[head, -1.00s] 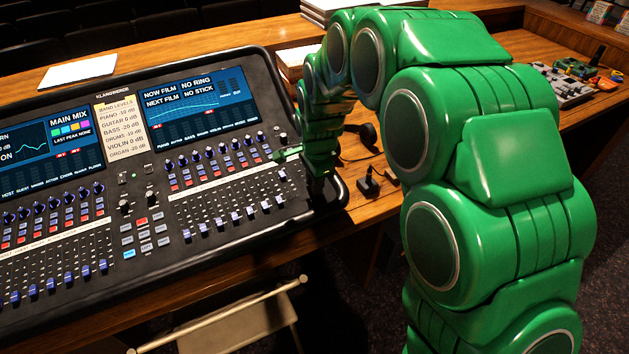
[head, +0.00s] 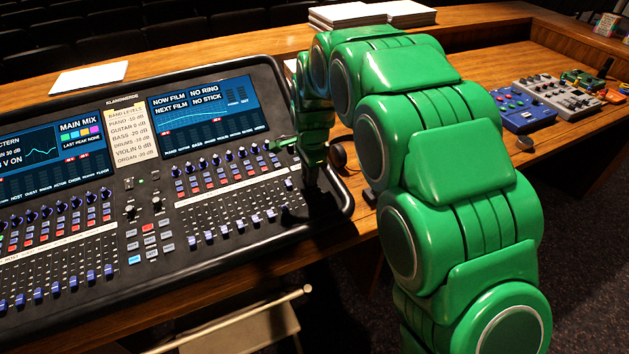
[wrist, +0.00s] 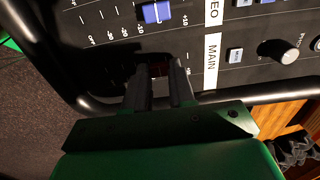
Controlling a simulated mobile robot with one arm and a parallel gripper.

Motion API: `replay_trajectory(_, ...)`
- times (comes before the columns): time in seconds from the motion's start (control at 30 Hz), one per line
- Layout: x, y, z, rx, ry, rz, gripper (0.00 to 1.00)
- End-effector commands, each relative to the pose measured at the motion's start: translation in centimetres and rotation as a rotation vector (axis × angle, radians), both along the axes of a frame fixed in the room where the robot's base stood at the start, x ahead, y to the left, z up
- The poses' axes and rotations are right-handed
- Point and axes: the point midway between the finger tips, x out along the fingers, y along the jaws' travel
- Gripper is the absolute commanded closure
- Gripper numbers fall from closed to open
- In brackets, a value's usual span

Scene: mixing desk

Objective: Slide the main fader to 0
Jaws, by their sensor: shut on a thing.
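The main fader's dark reddish cap (wrist: 158,69) shows between my gripper's fingers in the wrist view, beside the white MAIN label (wrist: 211,61). My gripper (wrist: 160,84) is shut on this cap, and its dark fingers hide most of it. Scale marks run beside the neighbouring fader's track; the main fader's exact level cannot be read. In the head view my gripper (head: 311,186) is at the right end of the mixing desk (head: 334,207), and the main fader is hidden behind it.
A neighbouring blue fader cap (wrist: 156,12) stands close by in the wrist view. A black knob (wrist: 279,51) lies to the right. In the head view, a blue box (head: 524,113) and a grey mixer (head: 557,97) stand on the wooden table at the right.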

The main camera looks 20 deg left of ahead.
Motion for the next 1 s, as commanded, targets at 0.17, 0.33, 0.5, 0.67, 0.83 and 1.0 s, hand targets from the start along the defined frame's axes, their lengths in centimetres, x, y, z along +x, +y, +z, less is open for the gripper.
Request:
replay_trajectory(0.17,0.71,0.44,0.12,-0.001,-0.001,0.000,1.00)
replay_trajectory(0.33,0.73,0.49,0.13,-0.001,-0.001,0.000,1.00)
replay_trajectory(0.5,0.72,0.49,0.13,-0.001,-0.001,0.000,0.73)
replay_trajectory(0.67,0.67,0.53,0.11,0.000,0.000,0.000,0.49)
replay_trajectory(0.83,0.63,0.56,0.11,-0.001,0.001,0.000,0.49)
replay_trajectory(1.0,0.61,0.56,0.24,0.000,0.000,0.000,0.49)
